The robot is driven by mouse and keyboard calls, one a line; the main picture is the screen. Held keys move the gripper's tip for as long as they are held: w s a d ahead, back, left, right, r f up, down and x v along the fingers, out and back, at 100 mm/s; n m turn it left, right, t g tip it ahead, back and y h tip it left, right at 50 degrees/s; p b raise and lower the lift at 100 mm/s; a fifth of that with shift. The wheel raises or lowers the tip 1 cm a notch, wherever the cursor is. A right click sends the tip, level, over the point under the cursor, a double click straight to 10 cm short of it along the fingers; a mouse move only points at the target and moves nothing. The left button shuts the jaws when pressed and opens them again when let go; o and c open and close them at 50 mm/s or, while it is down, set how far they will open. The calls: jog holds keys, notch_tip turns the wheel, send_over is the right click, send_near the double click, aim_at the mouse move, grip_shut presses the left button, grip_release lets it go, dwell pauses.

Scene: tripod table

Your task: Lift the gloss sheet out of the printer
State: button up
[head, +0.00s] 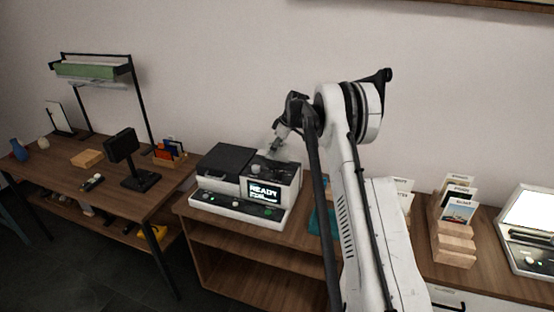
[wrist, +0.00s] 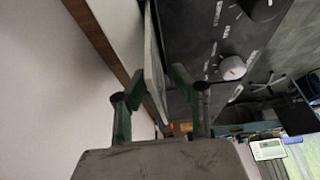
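The printer (head: 249,183) is a white and dark machine with a screen that reads READY, standing on a wooden cabinet. My gripper (head: 275,148) is low over the back right of its top. In the wrist view the dark top panel of the printer (wrist: 205,50) has knobs and white markings. A thin pale sheet (wrist: 154,75), seen nearly edge-on and likely the gloss sheet, stands along the panel's edge. My gripper (wrist: 160,85) has its two green-padded fingers apart, one on each side of the sheet. A gap shows on the right; contact on the left is unclear.
A wooden holder with picture cards (head: 455,235) and a lit white device (head: 530,235) stand to the right. A desk (head: 75,180) with a black stand and small items is to the left. The wall is close behind the printer.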

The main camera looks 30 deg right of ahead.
jog(key=shift+f, duration=0.1)
dwell(0.4)
grip_shut()
